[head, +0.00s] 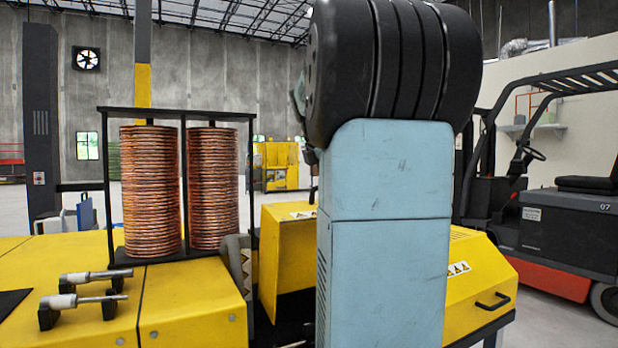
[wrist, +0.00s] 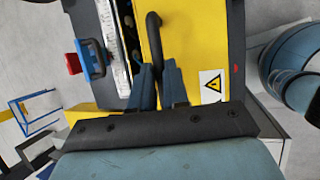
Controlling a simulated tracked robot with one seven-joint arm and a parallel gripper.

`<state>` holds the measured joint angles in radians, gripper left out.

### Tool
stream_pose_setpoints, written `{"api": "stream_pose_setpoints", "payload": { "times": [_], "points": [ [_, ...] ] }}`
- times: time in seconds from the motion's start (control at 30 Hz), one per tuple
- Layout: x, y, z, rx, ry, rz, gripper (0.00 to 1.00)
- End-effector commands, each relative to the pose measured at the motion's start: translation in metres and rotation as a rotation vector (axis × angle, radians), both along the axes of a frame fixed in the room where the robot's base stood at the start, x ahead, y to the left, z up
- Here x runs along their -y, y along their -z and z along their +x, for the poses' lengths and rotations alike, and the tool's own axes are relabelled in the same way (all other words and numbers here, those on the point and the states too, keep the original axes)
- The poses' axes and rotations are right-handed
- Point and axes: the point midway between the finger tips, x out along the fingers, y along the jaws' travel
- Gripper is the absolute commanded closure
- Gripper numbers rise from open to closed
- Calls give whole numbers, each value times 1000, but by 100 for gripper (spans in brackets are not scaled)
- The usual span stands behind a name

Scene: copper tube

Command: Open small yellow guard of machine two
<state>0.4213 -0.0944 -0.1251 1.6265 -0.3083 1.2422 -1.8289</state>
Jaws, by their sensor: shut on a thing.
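In the wrist view a yellow guard (wrist: 189,40) has a black bar handle (wrist: 154,32) and a white warning label. My gripper (wrist: 158,70) has its two blue fingers on either side of the handle's lower part and is shut on it. An open gap with pale machine parts shows left of the guard's edge. In the head view a small yellow cover (head: 286,262) with a warning label on top stands left of my blue arm. It looks like the same guard, but I cannot be sure. My arm hides the gripper and handle there.
Two copper coils (head: 150,190) stand in a black frame on a yellow machine at left. Another yellow panel (head: 470,290) with a black handle shows right of my arm. A forklift (head: 565,220) stands at right. In the wrist view a blue-and-red part (wrist: 88,58) lies left of the guard.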

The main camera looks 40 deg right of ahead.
Motion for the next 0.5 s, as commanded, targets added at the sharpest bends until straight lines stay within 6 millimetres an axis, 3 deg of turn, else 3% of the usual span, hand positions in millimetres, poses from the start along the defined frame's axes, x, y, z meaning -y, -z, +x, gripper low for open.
{"api": "stream_pose_setpoints", "payload": {
  "times": [0.13,0.43,0.47,0.5],
  "points": [
    [6,2,-13,-2,18,0,100],
    [5,2,-14,-2,18,0,100],
    [5,2,-14,-2,16,1,84],
    [5,2,-14,-2,16,1,81]
  ]
}}
